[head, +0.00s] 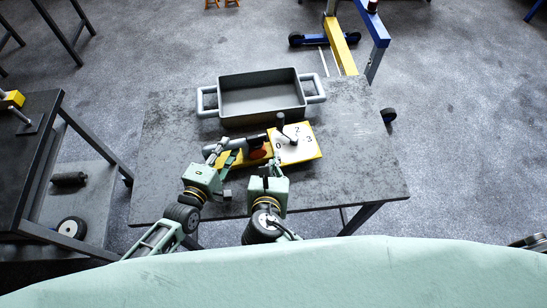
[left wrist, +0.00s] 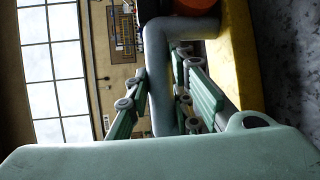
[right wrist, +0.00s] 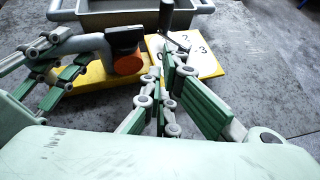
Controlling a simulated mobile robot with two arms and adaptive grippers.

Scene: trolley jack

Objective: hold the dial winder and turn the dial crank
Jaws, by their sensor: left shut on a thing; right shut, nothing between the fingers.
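The dial winder (head: 233,163) lies on the table, with a yellow base, a grey handle (left wrist: 163,85) and an orange round part (right wrist: 128,64). Its white dial plate (head: 306,153) shows the numbers 0, 2 and 3. The dial crank (head: 280,120) stands up from the plate with a dark knob, which also shows in the right wrist view (right wrist: 165,14). My left gripper (head: 223,152) is shut on the grey handle, which passes between its fingers in the left wrist view. My right gripper (head: 267,170) is shut and empty, just in front of the winder, apart from the crank.
A grey tray (head: 262,118) with two side handles stands on the table (head: 365,165) behind the winder. The table's right side is clear. A dark workbench (head: 30,107) stands at the left. A yellow and blue frame (head: 343,48) stands behind the table.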

